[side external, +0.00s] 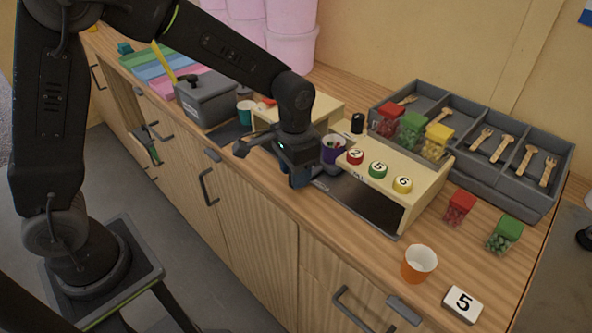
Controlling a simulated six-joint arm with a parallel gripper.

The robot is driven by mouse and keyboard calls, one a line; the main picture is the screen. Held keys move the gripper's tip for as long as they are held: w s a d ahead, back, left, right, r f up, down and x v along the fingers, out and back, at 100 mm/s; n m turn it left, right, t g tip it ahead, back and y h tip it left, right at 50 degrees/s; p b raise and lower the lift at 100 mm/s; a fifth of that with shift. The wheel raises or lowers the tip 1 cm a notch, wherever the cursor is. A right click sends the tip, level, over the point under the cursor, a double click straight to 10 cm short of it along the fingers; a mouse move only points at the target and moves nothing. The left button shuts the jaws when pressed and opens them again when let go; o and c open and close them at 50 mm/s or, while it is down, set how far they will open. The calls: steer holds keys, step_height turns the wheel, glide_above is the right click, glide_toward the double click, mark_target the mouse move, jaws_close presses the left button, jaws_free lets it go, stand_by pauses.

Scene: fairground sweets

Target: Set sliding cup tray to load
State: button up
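The sliding cup tray appears to be the flat dark metal plate (375,207) running under the cream dispenser stand (425,190). A purple cup (334,151) stands by the stand's left end, just right of my gripper. My gripper (299,179) points down over the front edge of the counter, close to the tray's near side. Something dark blue shows at its fingertips; I cannot tell whether this is part of the fingers or an object. The fingers' opening is hidden. I see no readable load mark on the tray.
The stand carries numbered red, green and yellow buttons and sweet jars (411,129). A grey divided cutlery tray (562,163) is behind. A grey lidded box (207,101) is at left.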

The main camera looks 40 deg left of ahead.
steer(key=shift+o, duration=1)
step_height(320, 180, up, 14)
steer(key=shift+f, duration=0.1)
steer(key=s+a+n+t, duration=0.1)
steer(key=s+a, duration=0.3)
steer(key=s, duration=0.5)
steer(key=s+a+n+t, duration=0.2)
steer(key=s+a+t, duration=0.1)
steer(key=s, duration=0.6)
steer(key=shift+s+a+r+t, duration=0.25)
steer(key=shift+a+t, duration=0.1)
steer(key=shift+t, duration=0.45)
steer(key=shift+w, duration=0.1)
